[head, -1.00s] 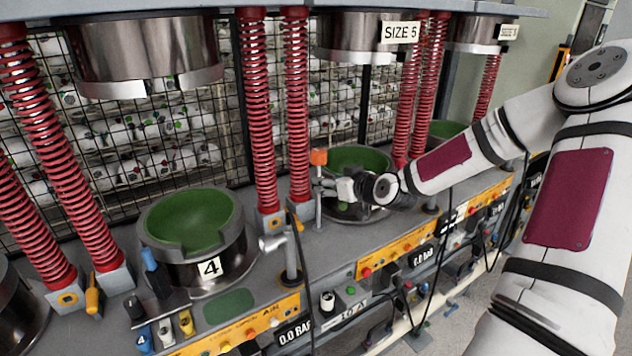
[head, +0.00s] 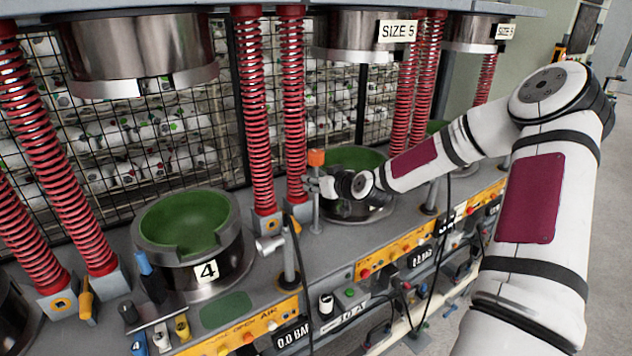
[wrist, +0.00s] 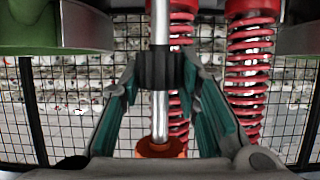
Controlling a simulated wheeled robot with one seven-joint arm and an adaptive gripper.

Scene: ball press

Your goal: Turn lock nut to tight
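The lock nut appears to be the black collar (wrist: 159,68) on a shiny upright rod in the wrist view. The rod's orange knob (wrist: 161,148) is below it in that view. In the head view the orange knob (head: 316,157) tops the rod, beside the middle press; the nut is too small to make out there. My gripper (head: 316,186) is level with the rod, below the knob. In the wrist view its teal-padded fingers (wrist: 161,65) stand apart on either side of the nut. They look open; contact with the nut cannot be confirmed.
Red springs (head: 293,110) stand just behind and left of the rod. A green-lined press bowl (head: 352,157) is close at its right. Another bowl marked 4 (head: 208,268) is at the left. A lever post (head: 288,262) and hanging cables are in front.

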